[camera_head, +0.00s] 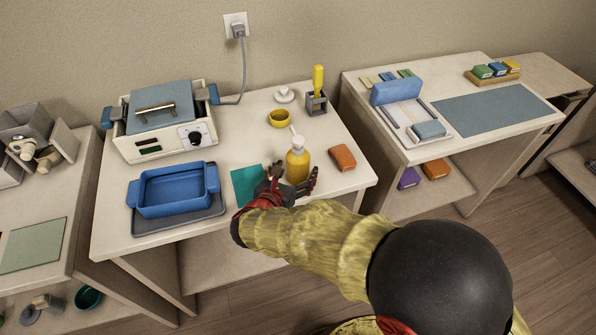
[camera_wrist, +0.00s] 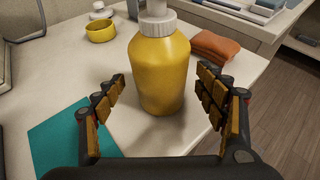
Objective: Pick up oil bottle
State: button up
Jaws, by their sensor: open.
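The oil bottle (camera_head: 297,163) is yellow with a white pump top and stands upright near the front of the middle table. It also shows large in the wrist view (camera_wrist: 158,70), with its top cut off by the frame edge. My gripper (camera_head: 292,182) is just in front of the bottle. In the wrist view its two fingers (camera_wrist: 162,95) are spread, one to the left and one to the right of the bottle. The fingers appear apart from the bottle, with visible table on both sides. In the head view my gripper hides the bottle's lower front.
An orange-brown cloth or sponge (camera_head: 342,157) lies right of the bottle. A teal mat (camera_head: 246,184) lies to the left, beyond it a blue tub (camera_head: 172,190). A yellow bowl (camera_head: 279,118) and a grey holder with a yellow-handled tool (camera_head: 317,103) stand behind.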

jog(key=shift+b+x, duration=0.3)
jog(key=shift+x, duration=1.15)
jog(key=shift+s, duration=0.1)
jog(key=shift+c, duration=1.3)
jog(key=c, duration=1.3)
